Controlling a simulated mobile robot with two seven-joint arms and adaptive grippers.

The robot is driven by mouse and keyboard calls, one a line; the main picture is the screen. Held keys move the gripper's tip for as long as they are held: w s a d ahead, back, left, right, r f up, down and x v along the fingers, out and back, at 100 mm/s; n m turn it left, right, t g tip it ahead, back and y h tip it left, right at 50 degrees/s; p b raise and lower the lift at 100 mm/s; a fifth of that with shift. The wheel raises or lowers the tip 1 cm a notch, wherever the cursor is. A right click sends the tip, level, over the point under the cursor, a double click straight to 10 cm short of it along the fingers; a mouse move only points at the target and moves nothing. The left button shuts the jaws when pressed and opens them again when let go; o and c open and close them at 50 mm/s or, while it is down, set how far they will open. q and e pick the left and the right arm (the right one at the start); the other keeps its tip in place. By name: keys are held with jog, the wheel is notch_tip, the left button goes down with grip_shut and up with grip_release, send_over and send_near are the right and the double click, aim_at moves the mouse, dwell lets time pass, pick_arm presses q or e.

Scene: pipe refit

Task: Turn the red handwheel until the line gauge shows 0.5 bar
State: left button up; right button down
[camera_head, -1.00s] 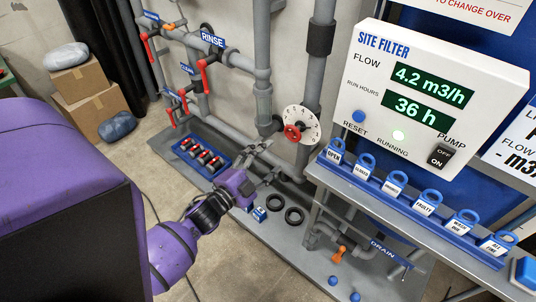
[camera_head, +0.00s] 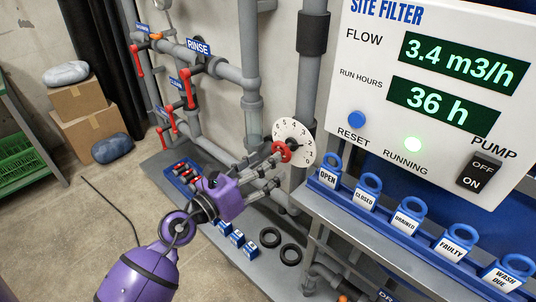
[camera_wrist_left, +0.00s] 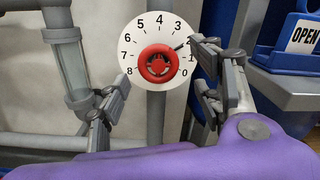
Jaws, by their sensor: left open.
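The red handwheel (camera_head: 282,152) sits in front of a round white dial (camera_head: 298,136) on the grey pipe. In the left wrist view the handwheel (camera_wrist_left: 160,64) is centred on the dial (camera_wrist_left: 138,34), numbered up to 8, with a dark pointer toward the upper right, near 2. My left gripper (camera_head: 277,170) is open, its fingers pointing at the handwheel. In the wrist view its fingers stand on either side of the wheel, the right one overlapping the dial's edge; contact cannot be told. No line gauge reading in bar is legible. My right gripper is not in view.
The site filter panel (camera_head: 360,62) reads 3.4 m3/h and 36 h. A ledge with blue tags (camera_head: 410,215) stands at the right. Red-handled valves (camera_head: 188,90) are on pipes at left. Black rings (camera_head: 290,255) and blue blocks lie on the grey base below. Boxes (camera_head: 90,132) stand far left.

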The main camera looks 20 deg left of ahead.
aim_at(281, 151)
pick_arm(q)
jog(key=shift+m, duration=0.9)
jog(key=x, duration=0.6)
jog(key=shift+w+f, duration=0.35)
jog(key=shift+w, duration=0.05)
jog(key=shift+w+d, duration=0.1)
jog(key=shift+w, duration=0.35)
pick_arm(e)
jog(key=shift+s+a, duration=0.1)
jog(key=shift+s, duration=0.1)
pick_arm(q)
jog(key=shift+c, duration=0.3)
